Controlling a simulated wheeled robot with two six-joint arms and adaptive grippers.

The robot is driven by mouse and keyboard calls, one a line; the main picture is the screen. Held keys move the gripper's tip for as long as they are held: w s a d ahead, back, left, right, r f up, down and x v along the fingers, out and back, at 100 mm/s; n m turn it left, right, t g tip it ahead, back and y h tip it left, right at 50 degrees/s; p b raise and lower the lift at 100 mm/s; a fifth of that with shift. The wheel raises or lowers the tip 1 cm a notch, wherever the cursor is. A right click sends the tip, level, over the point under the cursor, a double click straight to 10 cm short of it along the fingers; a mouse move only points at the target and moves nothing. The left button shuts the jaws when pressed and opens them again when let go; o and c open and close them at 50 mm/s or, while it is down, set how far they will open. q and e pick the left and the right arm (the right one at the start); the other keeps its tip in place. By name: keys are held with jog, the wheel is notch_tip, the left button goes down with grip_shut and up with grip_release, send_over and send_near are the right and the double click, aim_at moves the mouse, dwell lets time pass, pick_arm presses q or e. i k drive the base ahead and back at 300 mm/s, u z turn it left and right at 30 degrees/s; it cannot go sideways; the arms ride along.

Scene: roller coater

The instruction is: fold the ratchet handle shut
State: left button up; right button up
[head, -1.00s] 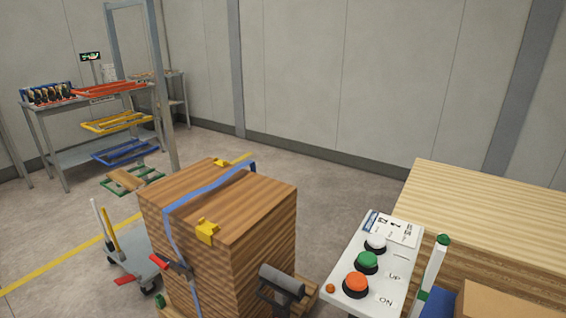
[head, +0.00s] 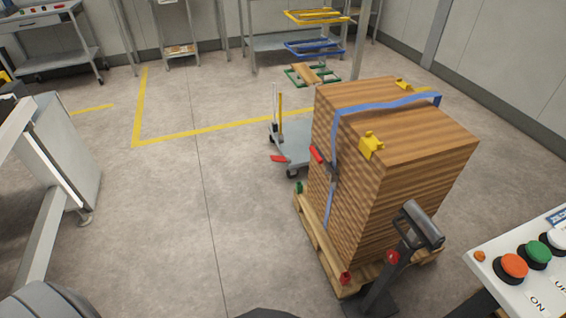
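A blue strap (head: 388,105) runs over the top of a tall stack of brown boards (head: 350,205) and down its left face. The ratchet, with its red handle (head: 317,154), sits on the strap partway down that face. The handle points up and to the left, and its free end seems to stand off the boards. The ratchet is small here, so its exact angle is hard to tell. Neither of my grippers shows in the head view.
The stack stands on a wooden pallet (head: 318,248), with a grey-headed dark post (head: 423,226) at its front corner. A small trolley (head: 290,140) stands behind it to the left. A button panel (head: 530,265) is at right. Open floor lies left of the stack.

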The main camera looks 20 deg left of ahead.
aim_at(316, 152)
jog(key=u, duration=0.25)
jog(key=k, duration=1)
jog(key=u, duration=0.85)
jog(key=i, duration=0.75)
jog(key=u, duration=0.45)
jog(key=i, duration=0.95)
jog(key=z, duration=1.15)
jog(key=i, duration=0.4)
jog(key=z, duration=0.3)
